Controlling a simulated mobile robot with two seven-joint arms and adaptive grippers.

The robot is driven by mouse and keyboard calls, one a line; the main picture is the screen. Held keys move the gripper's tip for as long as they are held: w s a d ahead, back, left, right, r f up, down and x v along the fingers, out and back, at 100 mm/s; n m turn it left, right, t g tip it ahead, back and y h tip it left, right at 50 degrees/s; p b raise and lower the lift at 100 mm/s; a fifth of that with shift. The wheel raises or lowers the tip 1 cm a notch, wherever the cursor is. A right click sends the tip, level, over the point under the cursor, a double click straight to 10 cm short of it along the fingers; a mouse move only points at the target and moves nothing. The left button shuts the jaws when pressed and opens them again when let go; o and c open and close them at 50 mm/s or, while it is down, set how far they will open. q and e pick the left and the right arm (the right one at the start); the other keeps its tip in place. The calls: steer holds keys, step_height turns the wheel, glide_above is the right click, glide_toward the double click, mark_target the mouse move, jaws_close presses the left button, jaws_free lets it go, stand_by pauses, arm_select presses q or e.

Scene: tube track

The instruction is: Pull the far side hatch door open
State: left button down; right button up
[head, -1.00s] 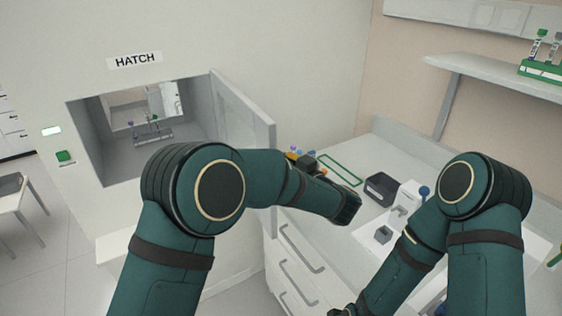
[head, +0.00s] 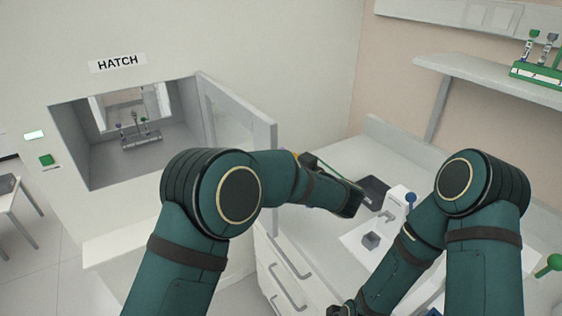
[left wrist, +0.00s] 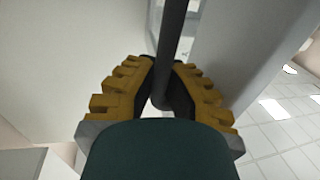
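The hatch (head: 70,120) is a square recess in the wall under the HATCH sign. Its near door (head: 230,120) stands swung out on the right side. At the back of the recess is a bright opening (head: 125,97), with pale panels at its sides. A small tube rack (head: 140,141) stands inside. My left forearm crosses in front of the door's lower edge and mostly hides the left gripper. In the left wrist view, my left gripper (left wrist: 165,95) is closed around a dark bar handle (left wrist: 172,35) beside a grey panel. My right gripper (head: 345,310) is barely visible at the bottom edge.
A counter with drawers (head: 285,270) lies right of the hatch. On it are a dark box (head: 374,192) and a white device (head: 397,200). A wall shelf (head: 490,75) holds a green tube rack (head: 540,72). A green button (head: 46,160) is left of the hatch.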

arm_select(q)
steer(key=c, duration=1)
jaws_free()
steer(key=shift+s+d, duration=0.15)
steer(key=shift+d, duration=0.2)
steer(key=shift+a, duration=0.15)
steer(key=v, duration=0.7)
steer(key=shift+s, duration=0.15)
